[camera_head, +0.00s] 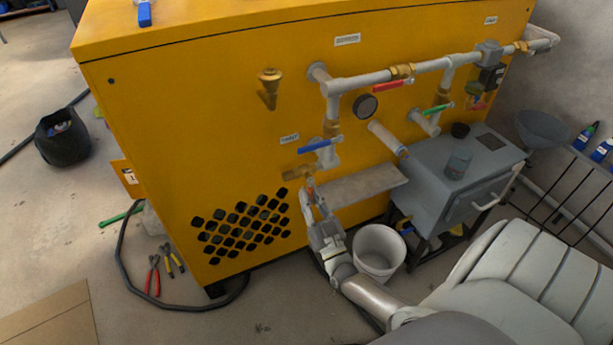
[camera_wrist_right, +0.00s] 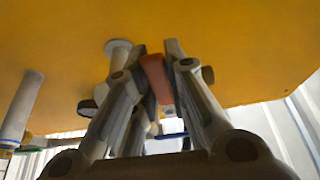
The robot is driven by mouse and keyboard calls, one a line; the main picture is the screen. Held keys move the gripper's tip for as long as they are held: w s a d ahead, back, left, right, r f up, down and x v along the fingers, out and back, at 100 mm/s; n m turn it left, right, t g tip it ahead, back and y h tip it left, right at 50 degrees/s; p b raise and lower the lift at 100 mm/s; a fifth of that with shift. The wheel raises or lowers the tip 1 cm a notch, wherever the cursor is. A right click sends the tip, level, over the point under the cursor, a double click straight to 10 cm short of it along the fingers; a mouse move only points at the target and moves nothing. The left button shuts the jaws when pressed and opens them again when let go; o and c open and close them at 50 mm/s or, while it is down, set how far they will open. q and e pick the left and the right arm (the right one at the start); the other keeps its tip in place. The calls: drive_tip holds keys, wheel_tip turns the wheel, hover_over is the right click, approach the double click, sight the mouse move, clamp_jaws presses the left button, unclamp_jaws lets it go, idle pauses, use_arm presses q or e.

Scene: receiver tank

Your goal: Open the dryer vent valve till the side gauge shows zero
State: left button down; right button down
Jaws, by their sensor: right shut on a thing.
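A small brass valve (camera_head: 298,173) sticks out low on the yellow panel, under a pipe with a blue lever (camera_head: 320,145). My right gripper (camera_head: 310,188) is at this valve from below. In the right wrist view, my right gripper (camera_wrist_right: 160,62) is shut on a red handle (camera_wrist_right: 156,78), which lies between its fingers. The round dark side gauge (camera_head: 365,105) is on the panel to the upper right; its needle and numbers are too small to read. My left gripper is not in view.
Red (camera_head: 390,86) and green (camera_head: 437,108) levers sit on the pipes. A grey shelf (camera_head: 360,185) is right of my gripper, with a white bucket (camera_head: 379,245) below. A grey cabinet (camera_head: 450,165) stands at right. Pliers (camera_head: 154,276) and a black hose (camera_head: 118,255) lie on the floor.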

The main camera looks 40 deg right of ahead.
drive_tip(key=shift+s+d+f+n, duration=0.1)
drive_tip(key=shift+d+f+n, duration=0.05)
drive_tip(key=shift+n, duration=0.25)
drive_tip(key=c, duration=1.4)
unclamp_jaws()
drive_tip(key=v, duration=1.2)
